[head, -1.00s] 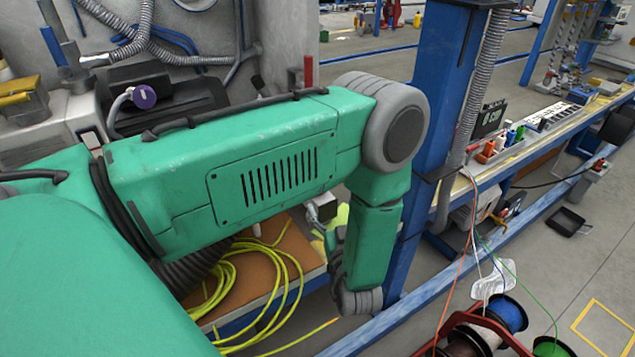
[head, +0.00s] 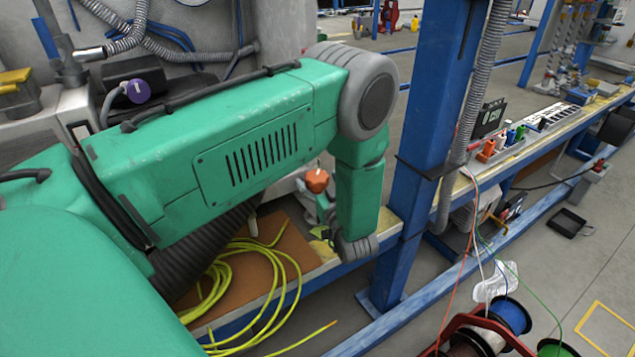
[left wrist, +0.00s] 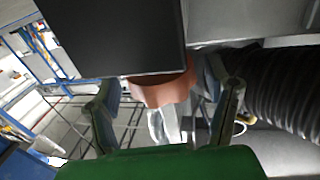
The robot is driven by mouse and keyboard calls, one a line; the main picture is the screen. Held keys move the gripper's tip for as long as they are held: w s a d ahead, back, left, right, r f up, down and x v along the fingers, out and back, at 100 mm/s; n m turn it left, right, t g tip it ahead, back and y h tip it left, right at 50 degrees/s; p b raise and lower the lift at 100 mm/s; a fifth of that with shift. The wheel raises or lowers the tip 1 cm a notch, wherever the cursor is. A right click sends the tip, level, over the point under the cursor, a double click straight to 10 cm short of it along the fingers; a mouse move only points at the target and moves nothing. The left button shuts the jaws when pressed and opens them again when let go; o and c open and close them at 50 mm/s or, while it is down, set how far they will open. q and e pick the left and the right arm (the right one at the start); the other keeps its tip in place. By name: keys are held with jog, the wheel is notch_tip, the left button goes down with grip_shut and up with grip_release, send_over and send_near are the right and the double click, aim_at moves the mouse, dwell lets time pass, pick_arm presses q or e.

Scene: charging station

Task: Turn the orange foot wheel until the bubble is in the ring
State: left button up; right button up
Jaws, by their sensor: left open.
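The orange foot wheel (head: 317,180) shows in the head view just left of my left forearm, above the bench. In the left wrist view the orange wheel (left wrist: 165,88) lies between the two fingers of my left gripper (left wrist: 163,84), partly covered by a dark box-shaped part (left wrist: 120,38). The fingers stand apart on either side of the wheel; I cannot tell whether either touches it. In the head view this gripper is mostly hidden by my arm. The bubble and the ring cannot be made out. My right gripper is not in view.
A coiled yellow cable (head: 240,285) lies on the brown board of the bench. A blue post (head: 435,130) stands close to the right of my left arm. Cable spools (head: 508,316) stand at lower right. A black ribbed hose (left wrist: 285,95) runs beside the gripper in the wrist view.

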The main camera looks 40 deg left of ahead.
pick_arm(q)
jog(key=shift+w+a, duration=0.2)
jog(key=shift+a, duration=0.3)
jog(key=c, duration=1.2)
jog(key=shift+o, duration=0.2)
jog(key=m+t+h+p, duration=0.3)
jog(key=t, duration=0.1)
jog(key=shift+r+m+t, duration=0.1)
jog(key=shift+m+t, duration=0.2)
jog(key=m+t+h+p, duration=0.1)
jog(key=m+t+h, duration=0.1)
jog(key=h, duration=0.1)
jog(key=shift+p, duration=0.3)
jog(key=shift+m+t+h+p, duration=0.6)
jog(key=shift+m+t+h, duration=0.4)
jog(key=shift+m+h, duration=0.75)
